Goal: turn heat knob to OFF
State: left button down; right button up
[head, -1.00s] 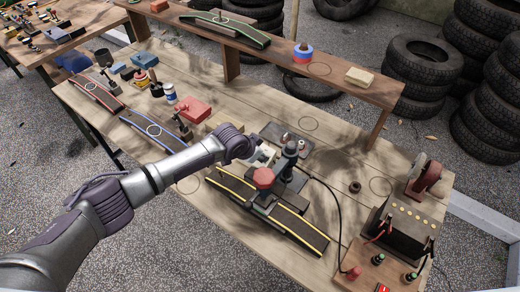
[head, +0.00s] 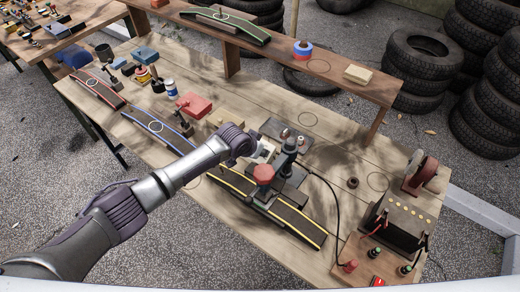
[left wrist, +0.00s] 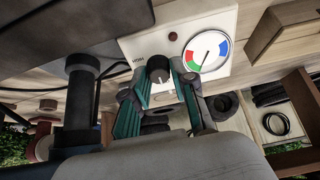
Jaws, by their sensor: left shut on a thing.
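The heat knob (left wrist: 158,68) is a dark round knob with a light pointer line, on the front of a white control box (left wrist: 135,45) in the left wrist view. My left gripper (left wrist: 160,88) has its teal-padded fingers on either side of the knob and is shut on it. A dial (left wrist: 207,52) with red, green and blue sectors and a small dark red lamp (left wrist: 173,36) are on the same panel. In the head view, my left gripper (head: 250,145) is at the white box (head: 265,151), beside the clamp press; the knob is hidden there. My right gripper is not in view.
The clamp press has a red knob (head: 263,174) and stands over a yellow-edged strip (head: 298,220). A black cable (head: 335,195) loops to its right. A dark battery-like box (head: 400,218) stands at the right end. A raised shelf (head: 350,80) runs along the back.

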pick_arm(q)
jog(key=c, duration=1)
grip_release()
jog(key=shift+o, duration=0.2)
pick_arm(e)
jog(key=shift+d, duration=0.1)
pick_arm(q)
jog(key=v, duration=1.2)
